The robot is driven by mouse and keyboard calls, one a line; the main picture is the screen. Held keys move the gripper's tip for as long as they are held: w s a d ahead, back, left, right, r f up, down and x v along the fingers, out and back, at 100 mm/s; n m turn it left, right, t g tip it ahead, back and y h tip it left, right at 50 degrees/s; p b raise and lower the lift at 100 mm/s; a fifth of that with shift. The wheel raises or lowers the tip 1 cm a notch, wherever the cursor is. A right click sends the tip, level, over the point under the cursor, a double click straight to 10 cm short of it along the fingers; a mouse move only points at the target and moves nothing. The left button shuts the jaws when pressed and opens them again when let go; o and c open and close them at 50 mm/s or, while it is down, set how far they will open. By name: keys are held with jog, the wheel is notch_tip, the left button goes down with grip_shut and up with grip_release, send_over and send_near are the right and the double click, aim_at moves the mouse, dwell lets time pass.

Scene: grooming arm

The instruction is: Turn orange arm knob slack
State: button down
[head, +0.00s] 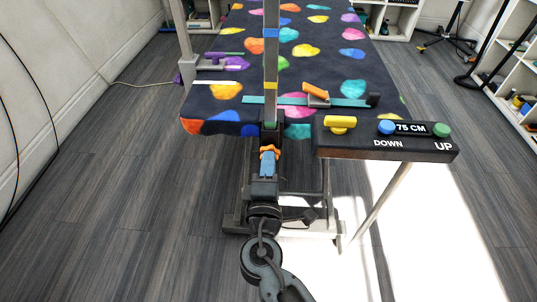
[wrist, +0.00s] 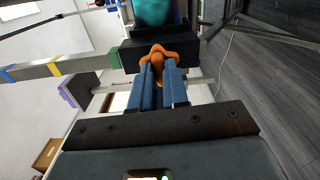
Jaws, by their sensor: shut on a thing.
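The orange arm knob (head: 270,151) sits on a dark clamp block at the front edge of the grooming table, at the foot of the upright post. In the wrist view the orange knob (wrist: 158,54) shows lobes sticking out around my fingertips. My gripper (head: 268,163) has blue fingers and comes at the knob from the front. In the wrist view my gripper (wrist: 158,72) is shut on the knob, one finger on each side. The grooming arm post (head: 270,70) rises from the clamp, with blue, yellow and green bands. The knob's thread is hidden.
The table top (head: 222,115) has a colourful spotted cover. A control panel (head: 385,149) with yellow, blue and green controls and a "75 CM" display juts out right of the clamp. A teal bar (head: 350,102) with an orange lever (head: 314,89) crosses behind the post. Floor is clear at left.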

jog(key=shift+f+n+p, duration=0.1)
jog(key=shift+n+p, duration=0.3)
jog(key=shift+n, duration=0.7)
jog(key=n+p, duration=0.1)
jog(key=n, duration=0.1)
jog(key=shift+n, duration=0.4)
jog(key=shift+p, duration=0.3)
